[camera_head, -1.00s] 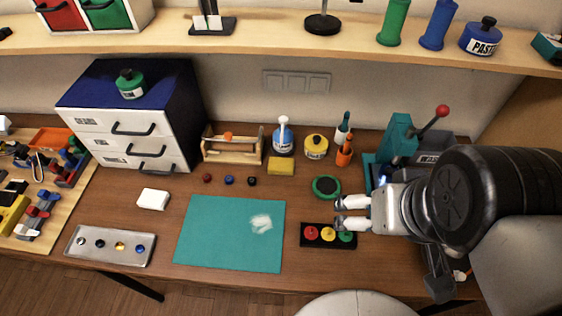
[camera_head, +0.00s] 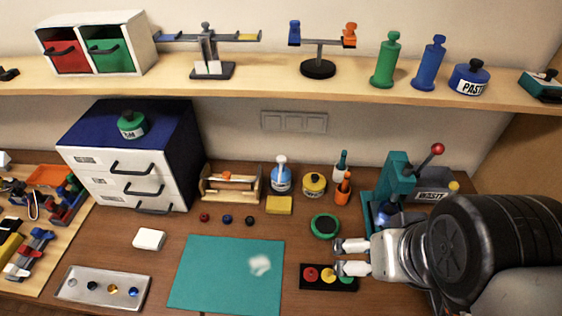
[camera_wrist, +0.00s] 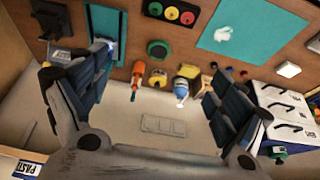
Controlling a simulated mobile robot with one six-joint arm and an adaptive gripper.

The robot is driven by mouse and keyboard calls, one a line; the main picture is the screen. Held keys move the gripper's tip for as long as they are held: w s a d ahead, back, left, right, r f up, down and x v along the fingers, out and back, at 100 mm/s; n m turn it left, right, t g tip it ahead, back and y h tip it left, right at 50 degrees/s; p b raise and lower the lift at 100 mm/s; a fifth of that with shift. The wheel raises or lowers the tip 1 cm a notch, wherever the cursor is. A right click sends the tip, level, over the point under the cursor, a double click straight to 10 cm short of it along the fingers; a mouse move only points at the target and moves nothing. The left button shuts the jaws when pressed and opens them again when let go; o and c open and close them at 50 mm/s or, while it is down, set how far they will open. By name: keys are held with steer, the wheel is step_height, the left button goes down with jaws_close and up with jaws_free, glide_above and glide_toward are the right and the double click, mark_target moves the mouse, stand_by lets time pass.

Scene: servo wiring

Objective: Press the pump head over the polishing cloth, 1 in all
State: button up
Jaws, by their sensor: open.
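A blue bottle (camera_head: 281,180) with a white pump head (camera_head: 281,160) stands upright at the back of the desk. A white crumpled patch (camera_head: 260,265), perhaps the polishing cloth, lies on the teal mat (camera_head: 205,270). I cannot tell for sure which thing is the cloth. My gripper (camera_head: 338,257) is open and empty, to the right of the mat and apart from the bottle. In the head view it overlaps the dark button panel. In the wrist view the white pump head (camera_wrist: 181,99) shows beyond and between the spread fingers (camera_wrist: 160,85).
A yellow jar (camera_head: 314,185) stands right of the bottle, with a yellow block (camera_head: 279,206) in front. A round green pad (camera_head: 324,226) lies near my gripper. A shelf (camera_head: 270,92) runs above.

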steer(key=shift+c, duration=0.5)
